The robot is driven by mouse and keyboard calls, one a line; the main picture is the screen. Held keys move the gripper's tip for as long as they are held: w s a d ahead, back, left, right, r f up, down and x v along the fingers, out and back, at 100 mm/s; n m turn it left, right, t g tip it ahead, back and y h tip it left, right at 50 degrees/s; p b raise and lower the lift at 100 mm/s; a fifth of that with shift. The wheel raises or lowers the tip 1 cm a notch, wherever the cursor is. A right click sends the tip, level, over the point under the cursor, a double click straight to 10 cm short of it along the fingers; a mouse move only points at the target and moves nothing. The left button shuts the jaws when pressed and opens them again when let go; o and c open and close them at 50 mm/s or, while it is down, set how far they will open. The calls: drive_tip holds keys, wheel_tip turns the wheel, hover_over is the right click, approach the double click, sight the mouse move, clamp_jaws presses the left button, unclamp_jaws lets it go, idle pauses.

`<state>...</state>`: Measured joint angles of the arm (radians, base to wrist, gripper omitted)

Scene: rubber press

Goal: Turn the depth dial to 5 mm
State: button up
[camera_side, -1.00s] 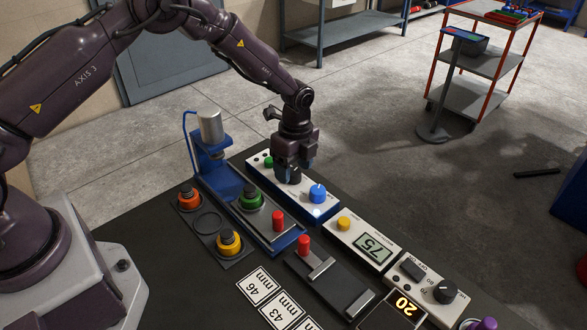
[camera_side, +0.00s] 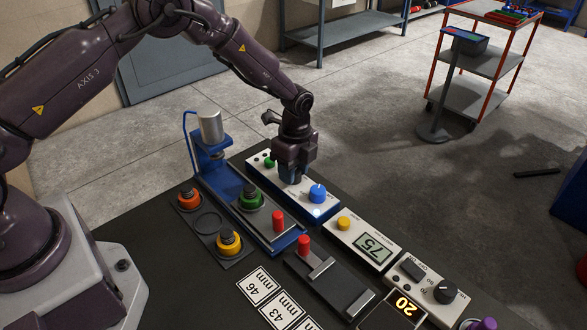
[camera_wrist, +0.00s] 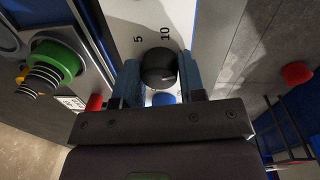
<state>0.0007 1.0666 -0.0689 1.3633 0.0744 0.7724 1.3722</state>
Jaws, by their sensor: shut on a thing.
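The depth dial (camera_wrist: 158,68) is a round black knob on a white panel, with the printed marks 5 and 10 beside it in the wrist view. My gripper (camera_wrist: 161,82) is shut on it, one blue finger on each side. I cannot make out clearly which mark the dial points to. In the side view my gripper (camera_side: 292,179) reaches down onto the blue-sided white panel (camera_side: 262,181), between a green button and a blue knob, and hides the dial.
The blue knob (camera_side: 317,193) stands close beside my gripper, and the green button (camera_side: 269,161) is on its other side. The blue press (camera_side: 212,150) with coloured stamps stands to the left.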

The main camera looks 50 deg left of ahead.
drive_tip(key=n, duration=0.3)
drive_tip(key=shift+n, duration=0.3)
drive_tip(key=n, duration=0.3)
drive_tip(key=shift+n, duration=0.4)
drive_tip(key=n, duration=0.7)
drive_tip(key=shift+s+h, duration=0.1)
drive_tip(key=shift+h, duration=0.2)
drive_tip(key=n, duration=0.4)
drive_tip(key=shift+d+n+t, duration=0.1)
drive_tip(key=shift+n+t, duration=0.2)
drive_tip(key=shift+t, duration=0.1)
drive_tip(key=n, duration=0.4)
drive_tip(key=shift+n, duration=0.4)
drive_tip(key=o, duration=0.9)
